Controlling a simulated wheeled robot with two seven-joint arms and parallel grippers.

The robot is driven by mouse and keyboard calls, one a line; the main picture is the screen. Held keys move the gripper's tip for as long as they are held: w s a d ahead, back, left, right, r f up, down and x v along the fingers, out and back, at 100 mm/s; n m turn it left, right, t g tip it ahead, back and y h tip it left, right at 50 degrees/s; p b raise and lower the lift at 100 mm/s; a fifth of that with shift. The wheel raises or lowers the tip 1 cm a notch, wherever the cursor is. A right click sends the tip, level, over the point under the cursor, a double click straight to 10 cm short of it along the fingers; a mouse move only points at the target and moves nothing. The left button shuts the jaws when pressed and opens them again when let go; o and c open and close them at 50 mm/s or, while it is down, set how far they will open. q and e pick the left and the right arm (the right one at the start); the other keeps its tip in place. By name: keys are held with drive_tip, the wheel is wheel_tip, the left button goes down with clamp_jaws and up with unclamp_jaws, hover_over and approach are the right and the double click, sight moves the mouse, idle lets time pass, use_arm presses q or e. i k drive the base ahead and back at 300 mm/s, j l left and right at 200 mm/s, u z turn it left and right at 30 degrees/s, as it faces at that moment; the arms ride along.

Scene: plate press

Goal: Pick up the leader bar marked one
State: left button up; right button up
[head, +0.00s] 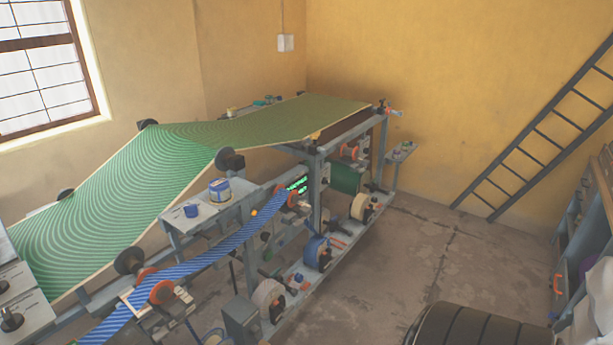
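No bar with a readable "one" mark can be made out in the head view; any such marking is too small to tell. A long machine (318,190) carries a green striped web (130,192) that slopes up from the lower left to a flatter top section at the back. A blue striped strip (222,247) runs below it through orange-and-black rollers. Neither of my grippers shows in this view.
A small side table (220,204) on the machine holds a blue-labelled tin (220,190) and a blue cup (191,210). Several spools sit along the lower frame. A dark ladder (540,127) leans on the yellow wall.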

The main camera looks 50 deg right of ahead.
sight(298, 277)
drive_tip(key=z, duration=1.55)
drive_tip(key=i+l+u, duration=0.2)
drive_tip(key=u, duration=0.2)
drive_tip(key=i+l+u, duration=0.1)
drive_tip(key=l+u, duration=0.15)
drive_tip(key=u, duration=0.15)
drive_tip(key=i+l+u, duration=0.1)
drive_tip(key=l+u, duration=0.3)
drive_tip(key=i+l+u, duration=0.15)
drive_tip(key=l, duration=0.65)
drive_tip(key=i+l+u, duration=0.2)
drive_tip(key=l, duration=0.6)
drive_tip(key=l+u, duration=0.15)
drive_tip(key=l, duration=0.65)
